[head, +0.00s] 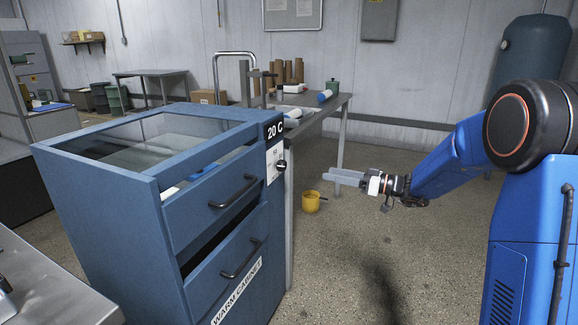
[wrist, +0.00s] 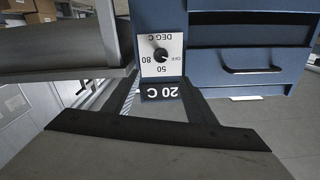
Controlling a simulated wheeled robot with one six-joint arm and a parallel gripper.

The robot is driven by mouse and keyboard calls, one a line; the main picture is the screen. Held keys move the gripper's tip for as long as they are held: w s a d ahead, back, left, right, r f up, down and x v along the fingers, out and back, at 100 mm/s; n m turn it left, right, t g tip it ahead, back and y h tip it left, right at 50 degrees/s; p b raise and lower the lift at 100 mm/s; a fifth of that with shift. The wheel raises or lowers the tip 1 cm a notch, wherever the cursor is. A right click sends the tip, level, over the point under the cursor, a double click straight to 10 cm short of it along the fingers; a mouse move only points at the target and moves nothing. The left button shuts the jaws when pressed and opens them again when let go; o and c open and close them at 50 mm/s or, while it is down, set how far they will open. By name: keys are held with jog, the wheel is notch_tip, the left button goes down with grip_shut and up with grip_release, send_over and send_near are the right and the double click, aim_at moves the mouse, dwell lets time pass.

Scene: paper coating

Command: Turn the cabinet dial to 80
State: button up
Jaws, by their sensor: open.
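The blue warm cabinet (head: 110,215) stands at left in the head view. Its small black dial (head: 282,165) is on a white plate at the upper right corner, below a black display (head: 274,130) reading 20 C. In the wrist view the cabinet appears upside down, with the dial (wrist: 161,55) near the top centre among the marks OFF, 50 and 80.
Two drawers with black handles (head: 233,191) are on the cabinet front; the lower one looks slightly open. A workbench (head: 335,103) with bottles and rolls stands behind. The floor between cabinet and arm is clear.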

aim_at(285, 165)
jog(key=x, duration=1.6)
jog(key=shift+a, duration=0.35)
jog(key=c, duration=1)
